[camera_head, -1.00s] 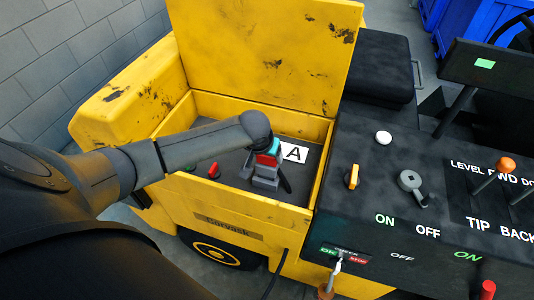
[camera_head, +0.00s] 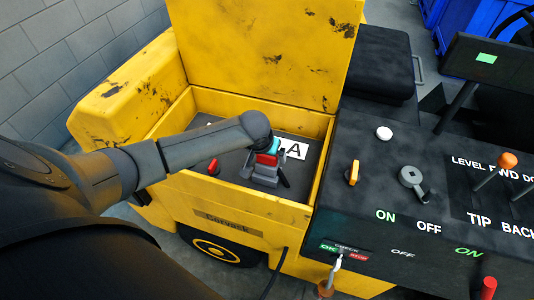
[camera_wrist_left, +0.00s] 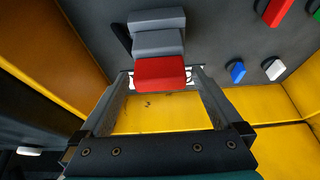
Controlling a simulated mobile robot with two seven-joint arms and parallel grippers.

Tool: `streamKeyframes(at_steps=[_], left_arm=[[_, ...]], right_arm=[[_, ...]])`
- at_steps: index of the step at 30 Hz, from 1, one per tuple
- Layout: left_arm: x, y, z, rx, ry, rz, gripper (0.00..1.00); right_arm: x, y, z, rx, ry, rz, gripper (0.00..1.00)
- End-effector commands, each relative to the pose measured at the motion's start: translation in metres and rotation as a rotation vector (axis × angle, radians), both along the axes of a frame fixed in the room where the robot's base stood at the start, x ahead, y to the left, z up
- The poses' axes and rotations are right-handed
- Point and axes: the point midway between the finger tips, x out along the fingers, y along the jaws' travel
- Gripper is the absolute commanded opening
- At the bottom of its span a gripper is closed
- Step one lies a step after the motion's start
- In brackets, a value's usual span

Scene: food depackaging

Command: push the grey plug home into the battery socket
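The grey plug (camera_head: 262,175) is a stepped block in the open yellow compartment, beside the white label marked A. A red block (camera_head: 267,159) is at its near-gripper end; the wrist view shows this red block (camera_wrist_left: 160,73) and grey steps (camera_wrist_left: 158,42) beyond it. My left gripper (camera_head: 271,150) reaches in from the left, mostly hidden by its wrist. In the wrist view its fingers (camera_wrist_left: 160,80) stand apart on either side of the red block, with narrow gaps visible. I cannot make out the battery socket clearly. My right gripper is out of view.
The yellow compartment wall (camera_head: 235,207) surrounds the work area, with the raised lid (camera_head: 265,50) behind. A red knob (camera_head: 213,167) stands on the floor to the left. The black control panel (camera_head: 430,190) with knobs and levers is to the right.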

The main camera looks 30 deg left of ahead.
Motion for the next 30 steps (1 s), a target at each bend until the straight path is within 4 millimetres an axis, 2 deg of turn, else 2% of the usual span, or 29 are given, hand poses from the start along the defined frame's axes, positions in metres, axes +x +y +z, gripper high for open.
streamKeyframes(at_steps=[5, 11, 30], left_arm=[[-0.002, 0.0, -0.001, 0.001, 0.005, 0.0, 1.0], [-0.008, -0.001, 0.016, 0.001, 0.002, -0.001, 1.0], [-0.053, -0.012, 0.12, 0.001, 0.0, -0.002, 1.0]], right_arm=[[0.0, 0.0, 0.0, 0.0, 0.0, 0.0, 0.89], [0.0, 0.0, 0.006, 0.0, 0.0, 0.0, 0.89], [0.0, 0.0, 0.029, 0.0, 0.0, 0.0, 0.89]])
